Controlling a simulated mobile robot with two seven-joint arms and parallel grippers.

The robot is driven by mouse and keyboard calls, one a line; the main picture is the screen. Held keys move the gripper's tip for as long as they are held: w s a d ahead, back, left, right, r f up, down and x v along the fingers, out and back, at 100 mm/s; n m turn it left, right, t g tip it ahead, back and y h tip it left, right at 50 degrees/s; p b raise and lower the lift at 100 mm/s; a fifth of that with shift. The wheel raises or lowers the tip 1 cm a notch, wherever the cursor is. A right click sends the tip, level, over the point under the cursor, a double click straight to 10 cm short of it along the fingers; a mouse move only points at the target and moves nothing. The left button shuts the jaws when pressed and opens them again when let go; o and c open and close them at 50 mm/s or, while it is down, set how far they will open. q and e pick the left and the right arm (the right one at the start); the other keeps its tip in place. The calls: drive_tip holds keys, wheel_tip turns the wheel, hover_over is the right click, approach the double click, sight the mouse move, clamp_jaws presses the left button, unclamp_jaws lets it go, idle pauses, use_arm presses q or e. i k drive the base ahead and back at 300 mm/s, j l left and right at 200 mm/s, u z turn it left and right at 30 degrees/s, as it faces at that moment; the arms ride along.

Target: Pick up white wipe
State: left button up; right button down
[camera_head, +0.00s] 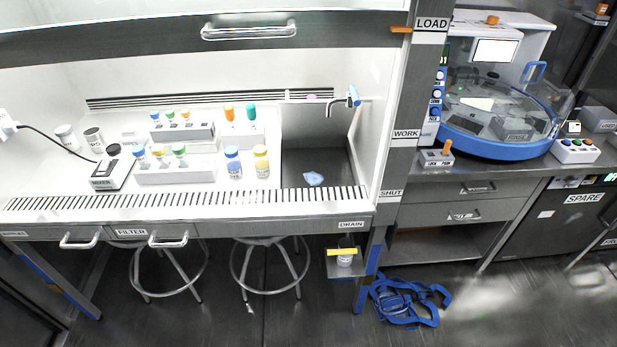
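A small crumpled pale bluish-white piece (314,179), which looks like the wipe, lies on the floor of the dark sink basin (300,152) at the right end of the fume hood bench. It is near the basin's front edge, below the tap. No other clear white wipe shows. Neither of my grippers is in view.
The tap (340,103) stands at the basin's right. Bottles with blue (233,161) and yellow (261,161) caps stand left of the basin. Tube racks (176,170) fill the bench middle. The raised sash (200,34) hangs above. Blue tubing (408,300) lies on the floor.

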sight(129, 130)
drive_tip(key=j+z, duration=0.25)
drive_tip(key=j, duration=0.85)
drive_tip(key=j+z, duration=0.3)
drive_tip(key=j, duration=0.8)
